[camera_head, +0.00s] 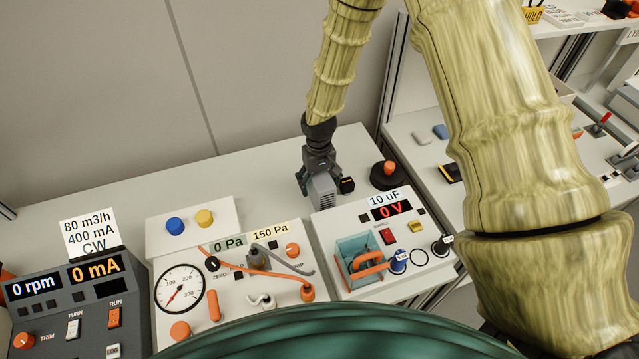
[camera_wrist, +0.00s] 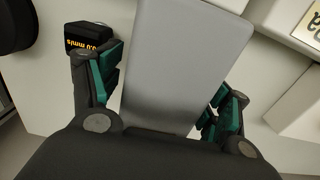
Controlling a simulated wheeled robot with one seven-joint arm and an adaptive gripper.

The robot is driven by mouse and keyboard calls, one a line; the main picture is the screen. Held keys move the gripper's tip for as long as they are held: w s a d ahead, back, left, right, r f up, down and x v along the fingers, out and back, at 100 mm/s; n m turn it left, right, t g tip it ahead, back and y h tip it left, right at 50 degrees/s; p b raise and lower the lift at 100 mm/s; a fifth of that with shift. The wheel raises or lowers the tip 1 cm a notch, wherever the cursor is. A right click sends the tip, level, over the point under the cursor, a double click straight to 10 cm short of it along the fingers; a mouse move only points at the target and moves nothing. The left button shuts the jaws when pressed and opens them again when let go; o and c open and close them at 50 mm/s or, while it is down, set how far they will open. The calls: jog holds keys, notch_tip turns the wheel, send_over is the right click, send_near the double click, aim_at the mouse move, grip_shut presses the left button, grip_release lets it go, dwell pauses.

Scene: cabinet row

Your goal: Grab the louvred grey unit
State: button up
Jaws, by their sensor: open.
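The louvred grey unit (camera_head: 322,192) stands on the pale bench top behind the 10 uF panel, with slots visible on its front face. My gripper (camera_head: 318,170) is directly above it, pointing down, and hides its upper part. In the wrist view the unit's smooth grey face (camera_wrist: 185,65) lies between the two green-padded fingers of my gripper (camera_wrist: 168,97). The fingers are apart, one on each side of the unit. A narrow gap shows at the right finger; contact at the left finger is hard to tell.
A small black meter (camera_head: 347,185) sits just right of the unit; it also shows beside the left finger in the wrist view (camera_wrist: 92,38). A black base with an orange knob (camera_head: 388,172) stands further right. The 10 uF panel (camera_head: 330,222) is in front. Bench left of the unit is clear.

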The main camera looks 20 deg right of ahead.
jog(key=shift+s, duration=0.25)
jog(key=shift+w+f, duration=0.1)
jog(key=shift+c, duration=1.2)
jog(key=c, duration=1.3)
